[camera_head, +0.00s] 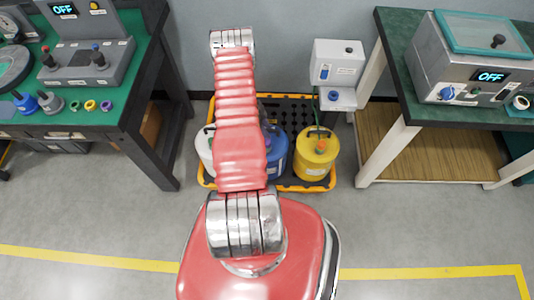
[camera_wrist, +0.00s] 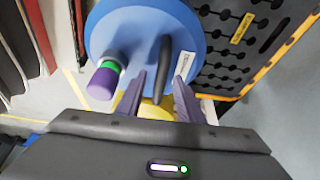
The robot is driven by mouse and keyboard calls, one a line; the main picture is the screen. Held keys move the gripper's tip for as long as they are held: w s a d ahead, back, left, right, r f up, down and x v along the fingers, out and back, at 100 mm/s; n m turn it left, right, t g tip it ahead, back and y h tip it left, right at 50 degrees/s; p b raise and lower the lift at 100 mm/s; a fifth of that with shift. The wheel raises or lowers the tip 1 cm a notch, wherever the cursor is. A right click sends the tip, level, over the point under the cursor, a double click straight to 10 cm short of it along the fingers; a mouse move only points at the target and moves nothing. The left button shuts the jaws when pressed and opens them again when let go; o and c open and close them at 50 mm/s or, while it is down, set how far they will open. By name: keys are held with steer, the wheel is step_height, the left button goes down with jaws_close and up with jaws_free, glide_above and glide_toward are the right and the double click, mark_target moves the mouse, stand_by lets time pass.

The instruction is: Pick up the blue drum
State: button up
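The blue drum (camera_head: 277,163) stands in the yellow-edged black tray, partly hidden behind my red arm in the head view. In the wrist view the blue drum (camera_wrist: 125,30) fills the upper middle, showing its round top, a dark handle, a white label and a purple cap with a green ring. My gripper (camera_wrist: 159,80) is open, its two purple-grey fingers apart. The dark handle shows between the fingertips; I cannot tell how deep it sits between them. My gripper is hidden behind the arm in the head view.
A yellow drum (camera_head: 316,158) stands just right of the blue one, and a white drum (camera_head: 206,150) to the left. The black tray (camera_head: 320,185) sits on the floor between a left bench (camera_head: 115,110) and a right bench (camera_head: 400,60). A grey pump-like unit (camera_head: 337,65) stands behind.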

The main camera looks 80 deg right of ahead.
steer(key=shift+s+f, duration=0.15)
steer(key=shift+f, duration=0.2)
steer(key=shift+c, duration=0.2)
jaws_close()
stand_by(1.4)
